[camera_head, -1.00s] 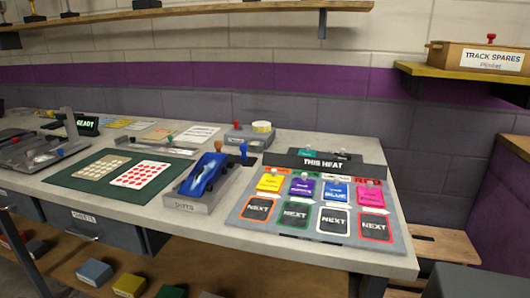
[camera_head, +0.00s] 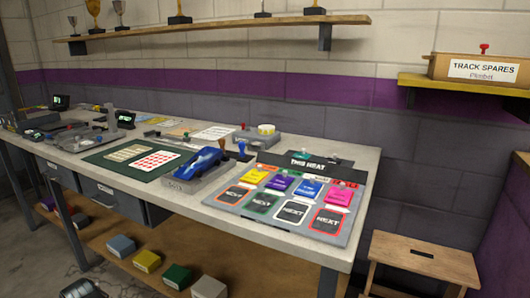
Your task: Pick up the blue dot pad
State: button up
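I cannot make out a blue dot pad in the head view. A white sheet with red dots (camera_head: 154,162) lies on the dark green mat (camera_head: 121,170) on the workbench. A sheet with pale tan dots (camera_head: 128,152) lies to its left on the same mat. A blue slot car (camera_head: 201,164) sits on a grey stand right of the mat. A blue card (camera_head: 308,188) is on the heat board (camera_head: 229,207).
A wooden stool (camera_head: 422,258) stands at the right. The TRACK SPARES box (camera_head: 482,70) is on a wall shelf. Several coloured boxes, including a yellow one (camera_head: 147,260), sit on the lower shelf.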

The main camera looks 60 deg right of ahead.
aim_at(241, 145)
jog(key=u, duration=0.15)
jog(key=i, duration=0.95)
jog(key=z, duration=0.05)
